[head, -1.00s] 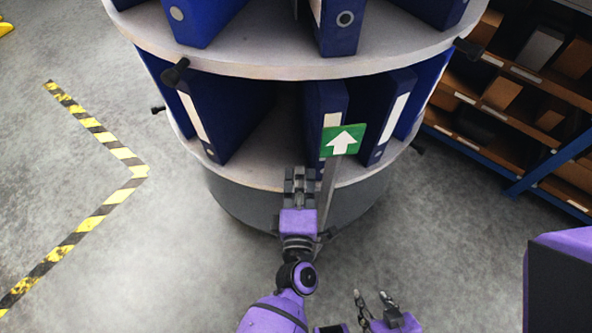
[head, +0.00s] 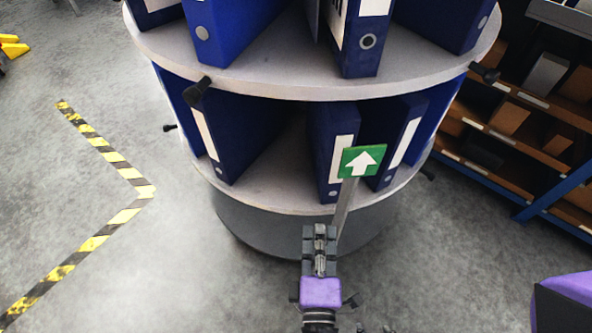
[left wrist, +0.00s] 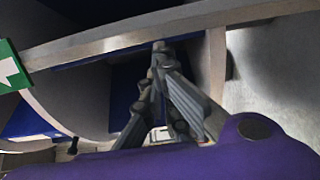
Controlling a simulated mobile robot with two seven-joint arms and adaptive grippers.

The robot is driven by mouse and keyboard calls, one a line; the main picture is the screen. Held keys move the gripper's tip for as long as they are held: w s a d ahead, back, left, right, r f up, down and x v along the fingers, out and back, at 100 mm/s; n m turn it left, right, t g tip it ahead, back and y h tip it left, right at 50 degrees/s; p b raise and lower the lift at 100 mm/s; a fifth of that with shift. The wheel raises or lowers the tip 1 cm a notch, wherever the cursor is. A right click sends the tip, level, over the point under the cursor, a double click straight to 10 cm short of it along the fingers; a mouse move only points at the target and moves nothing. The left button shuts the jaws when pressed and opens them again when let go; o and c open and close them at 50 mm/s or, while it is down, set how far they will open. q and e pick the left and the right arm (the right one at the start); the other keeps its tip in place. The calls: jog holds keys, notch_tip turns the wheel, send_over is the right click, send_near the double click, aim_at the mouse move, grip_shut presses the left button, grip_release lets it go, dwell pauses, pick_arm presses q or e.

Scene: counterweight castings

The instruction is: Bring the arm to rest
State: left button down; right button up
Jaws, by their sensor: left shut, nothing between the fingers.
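My left gripper (head: 319,232) is shut and empty in the head view. It is low in the picture, in front of the round carousel (head: 285,200) and close to the post of the green sign. In the left wrist view its fingertips (left wrist: 160,48) meet, with nothing between them. The purple wrist housing fills the bottom of that view. My right gripper does not show clearly enough to place.
The green arrow sign (head: 362,161) stands on a thin grey post (head: 345,207) at the carousel's front. Blue binders (head: 240,132) fill its shelves. A shelf rack (head: 515,122) is at right. Yellow-black floor tape (head: 110,157) lies at left, with open floor around it.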

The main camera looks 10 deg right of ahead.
pick_arm(q)
jog(key=s+a+f+m+g, duration=0.4)
jog(key=a+f+m, duration=0.1)
jog(key=a+m, duration=0.2)
jog(key=s+a+f+m+g, duration=0.3)
jog(key=s+a+f+m, duration=0.25)
jog(key=a+m, duration=0.25)
jog(key=s+a+f+m+g+y, duration=0.1)
jog(key=s+a+f+g+y, duration=0.25)
jog(key=s+a, duration=1.1)
jog(key=w+r+p, duration=0.2)
jog(key=r+p, duration=0.4)
jog(key=w+r+t+p, duration=0.1)
jog(key=w+r+p, duration=0.2)
jog(key=r+p, duration=0.4)
jog(key=shift+w+a, duration=0.15)
jog(key=shift+w, duration=0.1)
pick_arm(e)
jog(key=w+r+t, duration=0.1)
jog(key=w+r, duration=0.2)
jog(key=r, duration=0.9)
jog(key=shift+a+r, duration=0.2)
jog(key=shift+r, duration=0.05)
pick_arm(q)
jog(key=shift+t, duration=0.25)
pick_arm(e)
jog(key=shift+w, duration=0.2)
